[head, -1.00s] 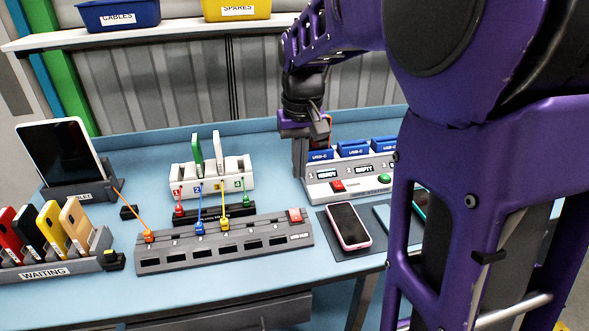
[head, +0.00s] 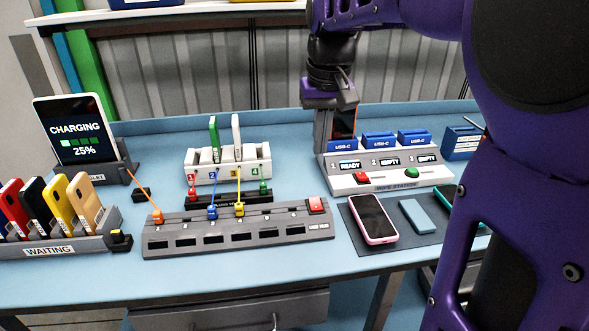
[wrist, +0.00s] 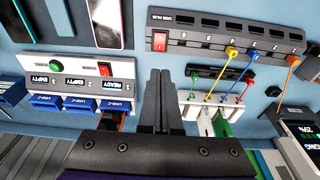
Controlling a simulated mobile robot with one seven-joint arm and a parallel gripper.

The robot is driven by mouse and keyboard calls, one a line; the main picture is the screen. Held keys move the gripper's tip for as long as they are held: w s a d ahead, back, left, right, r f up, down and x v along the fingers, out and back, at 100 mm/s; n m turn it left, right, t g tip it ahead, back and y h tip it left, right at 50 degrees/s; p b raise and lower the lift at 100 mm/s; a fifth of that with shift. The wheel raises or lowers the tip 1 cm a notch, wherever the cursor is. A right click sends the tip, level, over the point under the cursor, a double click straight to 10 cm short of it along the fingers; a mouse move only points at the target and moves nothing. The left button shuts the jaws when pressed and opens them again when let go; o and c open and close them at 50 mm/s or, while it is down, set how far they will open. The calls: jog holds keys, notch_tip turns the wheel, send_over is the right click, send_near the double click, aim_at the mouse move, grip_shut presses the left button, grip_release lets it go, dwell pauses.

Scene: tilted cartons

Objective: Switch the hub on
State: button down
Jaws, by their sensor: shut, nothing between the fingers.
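The USB hub (head: 240,232) is a long grey strip on the bench with a red switch (head: 317,205) at its right end. The hub also shows upside down in the wrist view (wrist: 205,45), its red switch (wrist: 160,41) ahead of my fingertips. Orange, blue and yellow plugs sit at the hub. The orange cable runs to the tablet (head: 70,130), whose screen reads CHARGING 25%. My gripper (head: 322,135) is shut and empty, pointing down behind the hub, near the left end of the white station. It shows in the wrist view (wrist: 160,75), apart from the switch.
The white station (head: 390,175) with blue USB-C blocks stands right of my gripper. A white charger block (head: 228,168) is at its left. A pink phone (head: 373,218) lies on a dark mat in front. A WAITING rack (head: 60,247) of phones stands at the left.

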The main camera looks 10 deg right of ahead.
aim_at(314, 200)
jog(key=f+b, duration=0.1)
jog(key=f, duration=0.3)
jog(key=w+f+b, duration=0.1)
jog(key=f, duration=0.4)
jog(key=w+f+b, duration=0.1)
jog(key=f, duration=0.3)
jog(key=shift+w+f, duration=0.2)
jog(key=shift+f, duration=0.15)
jog(key=shift+p, duration=0.3)
